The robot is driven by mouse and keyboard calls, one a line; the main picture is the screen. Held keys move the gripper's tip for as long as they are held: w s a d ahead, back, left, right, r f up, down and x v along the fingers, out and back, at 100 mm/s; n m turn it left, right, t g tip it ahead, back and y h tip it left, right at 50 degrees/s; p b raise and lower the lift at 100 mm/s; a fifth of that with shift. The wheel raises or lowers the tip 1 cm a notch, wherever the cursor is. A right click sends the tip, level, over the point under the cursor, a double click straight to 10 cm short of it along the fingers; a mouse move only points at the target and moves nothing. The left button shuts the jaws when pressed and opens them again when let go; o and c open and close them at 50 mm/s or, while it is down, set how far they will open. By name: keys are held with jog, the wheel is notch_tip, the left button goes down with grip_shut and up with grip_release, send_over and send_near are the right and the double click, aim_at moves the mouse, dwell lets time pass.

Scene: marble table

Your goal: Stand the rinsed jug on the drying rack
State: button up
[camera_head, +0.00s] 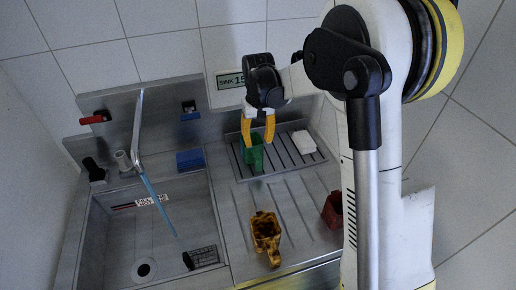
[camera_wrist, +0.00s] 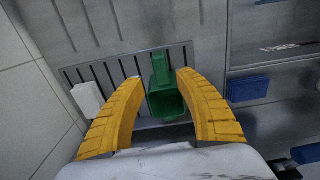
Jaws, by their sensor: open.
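A green jug (camera_head: 253,157) stands on the slotted drying rack (camera_head: 290,150) at the back of the drainboard, near the rack's left side. It appears upright. In the wrist view the green jug (camera_wrist: 166,102) shows its open top, with its handle pointing away, on the rack (camera_wrist: 105,70). My gripper (camera_head: 258,138) is open, with its yellow fingers just above and to either side of the jug. In the wrist view my gripper (camera_wrist: 158,77) has a visible gap on both sides of the jug.
A yellow-brown jug (camera_head: 266,232) and a red jug (camera_head: 333,209) stand on the drainboard in front. A white block (camera_head: 304,142) lies on the rack's right side. A blue sponge (camera_head: 190,160) sits behind the sink (camera_head: 185,225). The tap (camera_head: 137,130) runs a blue stream into it.

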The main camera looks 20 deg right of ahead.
jog(key=s+r+t, duration=0.3)
jog(key=s+r, duration=0.9)
jog(key=s+t, duration=0.4)
jog(key=s, duration=0.9)
